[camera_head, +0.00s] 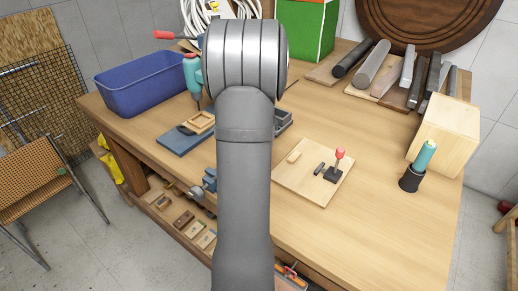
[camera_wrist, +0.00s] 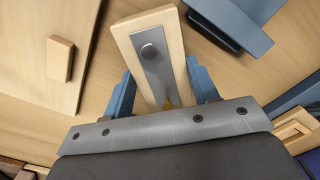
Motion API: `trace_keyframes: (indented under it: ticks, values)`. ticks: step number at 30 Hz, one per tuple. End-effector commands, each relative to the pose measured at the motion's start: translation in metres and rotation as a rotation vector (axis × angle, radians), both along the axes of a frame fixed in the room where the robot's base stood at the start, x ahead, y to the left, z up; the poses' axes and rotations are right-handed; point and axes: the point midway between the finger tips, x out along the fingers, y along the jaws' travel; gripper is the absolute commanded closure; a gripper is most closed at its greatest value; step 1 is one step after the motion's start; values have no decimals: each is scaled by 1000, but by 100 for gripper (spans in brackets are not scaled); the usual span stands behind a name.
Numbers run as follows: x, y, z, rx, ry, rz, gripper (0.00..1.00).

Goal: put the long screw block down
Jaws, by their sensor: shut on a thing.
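The long screw block (camera_wrist: 176,34) is a pale wooden bar with a grey metal plate and a round screw head on top, in the wrist view. My gripper (camera_wrist: 160,70) has its blue fingers on both sides of the block and is shut on it. The block's near end is hidden by the gripper body. I cannot tell whether its underside touches the table. In the head view my arm hides the gripper and the block.
A wooden board (camera_head: 293,175) with a small block and a red-knobbed lever lies right of my arm. A grey-blue tray (camera_wrist: 232,22) is close to the block's right. A blue board (camera_head: 182,143) with a wooden frame lies left. The front right tabletop (camera_head: 385,240) is clear.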

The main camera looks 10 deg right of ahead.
Motion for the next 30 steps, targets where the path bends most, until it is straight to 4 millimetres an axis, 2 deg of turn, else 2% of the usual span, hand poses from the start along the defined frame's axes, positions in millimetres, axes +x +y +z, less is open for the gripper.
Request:
trace_keyframes:
  ticks: [5, 8, 21, 26, 30]
  values:
    - [1, 0, 18, -1, -4, 0, 77]
    - [1, 0, 36, -1, -5, 0, 77]
    - [-61, -69, 93, -1, -3, -5, 77]
    - [-73, -83, 103, -1, -2, -6, 77]
    - [-76, -93, 107, 0, -1, -74, 77]
